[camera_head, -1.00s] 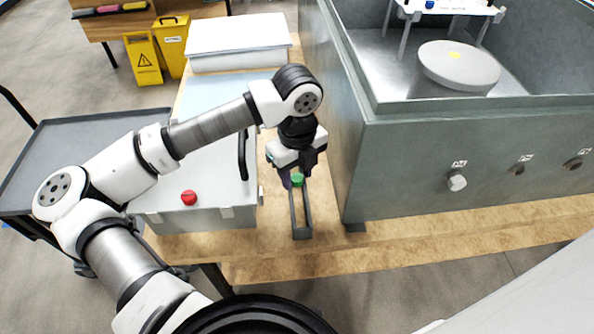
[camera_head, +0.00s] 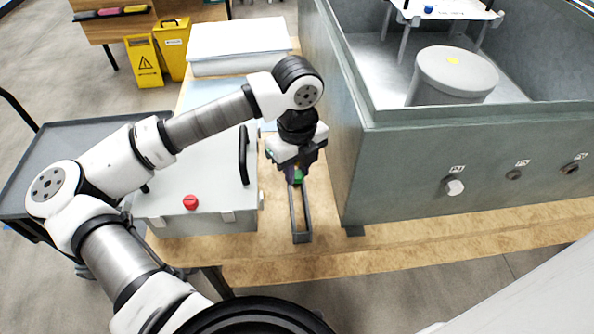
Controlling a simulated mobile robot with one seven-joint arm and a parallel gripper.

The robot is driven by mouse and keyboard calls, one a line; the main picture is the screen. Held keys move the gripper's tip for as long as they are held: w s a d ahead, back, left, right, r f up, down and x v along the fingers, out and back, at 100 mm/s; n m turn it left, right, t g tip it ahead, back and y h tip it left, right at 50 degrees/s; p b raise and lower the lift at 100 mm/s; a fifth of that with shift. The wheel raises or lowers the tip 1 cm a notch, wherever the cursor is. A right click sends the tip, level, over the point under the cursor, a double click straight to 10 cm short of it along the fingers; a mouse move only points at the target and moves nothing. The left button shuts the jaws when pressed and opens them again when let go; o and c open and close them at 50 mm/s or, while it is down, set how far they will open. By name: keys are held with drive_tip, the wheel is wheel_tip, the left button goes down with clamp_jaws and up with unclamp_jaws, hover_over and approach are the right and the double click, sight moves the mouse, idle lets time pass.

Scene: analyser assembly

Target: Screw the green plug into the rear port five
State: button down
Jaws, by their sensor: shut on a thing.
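The green plug (camera_head: 298,178) is at the far end of a narrow dark tray (camera_head: 303,238) on the wooden bench. My gripper (camera_head: 297,173) points down over that end of the tray and is shut on the green plug. The fingers partly hide the plug, and I cannot tell whether it is clear of the tray floor. The grey tank's front wall has a row of ports. The left one holds a white plug (camera_head: 455,187). The middle port (camera_head: 514,175) and right port (camera_head: 570,168) look dark and open. Their small labels are too blurred to read surely.
The grey tank (camera_head: 400,170) stands close right of my gripper, with a grey cylinder (camera_head: 455,75) inside. A pale case with a red knob (camera_head: 191,202) and black handle (camera_head: 243,155) lies close left. A white box (camera_head: 238,45) stands behind.

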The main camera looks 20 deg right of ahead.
sight(297, 175)
drive_tip(key=shift+r+p, duration=0.75)
drive_tip(key=shift+r, duration=1.45)
drive_tip(key=shift+s+a+f, duration=0.1)
